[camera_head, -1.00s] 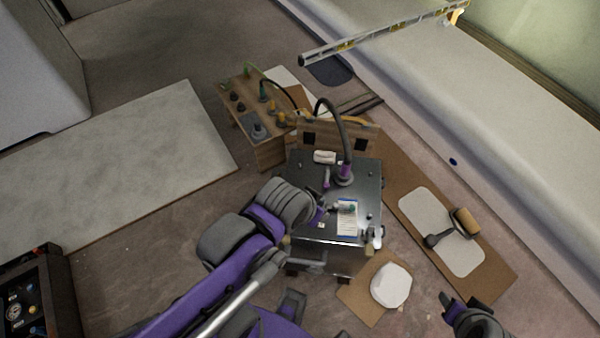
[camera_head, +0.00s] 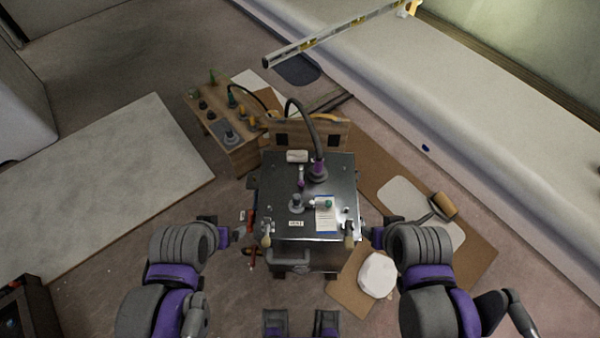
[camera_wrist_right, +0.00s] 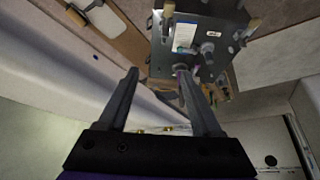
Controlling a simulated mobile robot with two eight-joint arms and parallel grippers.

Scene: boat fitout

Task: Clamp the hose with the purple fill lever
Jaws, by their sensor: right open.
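The black hose (camera_head: 304,116) arches from behind a metal-topped box (camera_head: 276,180) down to a purple collar (camera_head: 318,168) on its lid. A small purple lever (camera_head: 301,176) stands on the lid left of the collar. My left gripper (camera_head: 240,233) is beside the box's left side; its jaw gap is too small to judge. My right gripper (camera_head: 370,233) is beside the box's right side, apart from the hose and lever. In the right wrist view its fingers (camera_wrist_right: 157,78) are spread with nothing between them, and the box (camera_wrist_right: 207,25) shows upside down beyond.
A wooden bench with knobs (camera_head: 228,150) stands behind left. The lid carries a label card (camera_head: 325,222), a white roll (camera_head: 297,156) and a grey fitting (camera_head: 297,203). A white lump (camera_head: 377,275) and a roller (camera_head: 443,206) lie at right.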

